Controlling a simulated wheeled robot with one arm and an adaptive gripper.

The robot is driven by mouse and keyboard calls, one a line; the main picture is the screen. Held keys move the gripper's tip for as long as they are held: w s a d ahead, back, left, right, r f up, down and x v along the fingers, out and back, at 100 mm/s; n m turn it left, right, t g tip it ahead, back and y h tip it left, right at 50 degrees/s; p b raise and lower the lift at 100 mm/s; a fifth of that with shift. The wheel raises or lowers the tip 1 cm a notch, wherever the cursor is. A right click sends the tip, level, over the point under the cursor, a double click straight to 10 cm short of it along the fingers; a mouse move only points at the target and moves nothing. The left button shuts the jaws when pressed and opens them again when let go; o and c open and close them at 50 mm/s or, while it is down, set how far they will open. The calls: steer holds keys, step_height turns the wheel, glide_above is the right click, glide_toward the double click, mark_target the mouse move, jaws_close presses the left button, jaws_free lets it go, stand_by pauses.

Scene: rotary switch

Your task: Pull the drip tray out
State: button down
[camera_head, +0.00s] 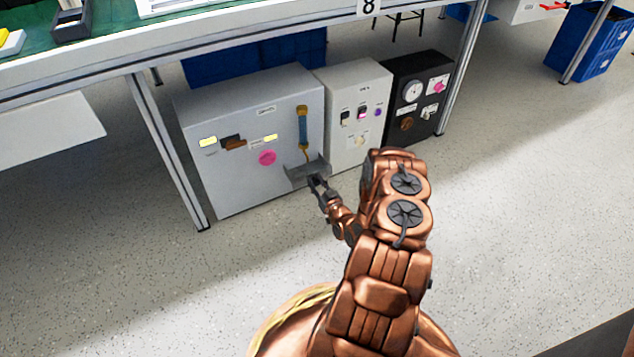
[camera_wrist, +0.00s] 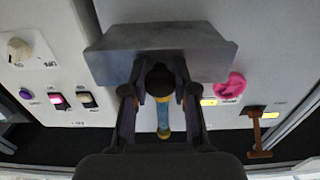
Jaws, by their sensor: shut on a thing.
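The drip tray (camera_head: 305,172) is a grey metal tray at the lower right of the light grey cabinet's front. It sticks out from the panel below a blue and yellow fitting (camera_head: 303,128). In the wrist view the tray (camera_wrist: 205,62) spans the top middle, seen upside down. My gripper (camera_head: 317,181) is at the tray's front edge. Its fingers (camera_wrist: 160,78) are shut on the tray, around a dark part at its middle. The fingers hide the exact contact. How far the tray is out cannot be told.
The grey cabinet (camera_head: 225,185) bears a pink knob (camera_head: 267,157) and a brown lever (camera_head: 233,142). A white switch box (camera_head: 350,95) and a black gauge box (camera_head: 417,95) stand to its right. A table leg (camera_head: 170,150) stands at left. The floor in front is clear.

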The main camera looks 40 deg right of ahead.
steer(key=c, duration=0.9)
jaws_free()
steer(key=shift+s, duration=0.1)
steer(key=v, duration=1.1)
steer(key=shift+s+a, duration=0.2)
steer(key=shift+s, duration=0.1)
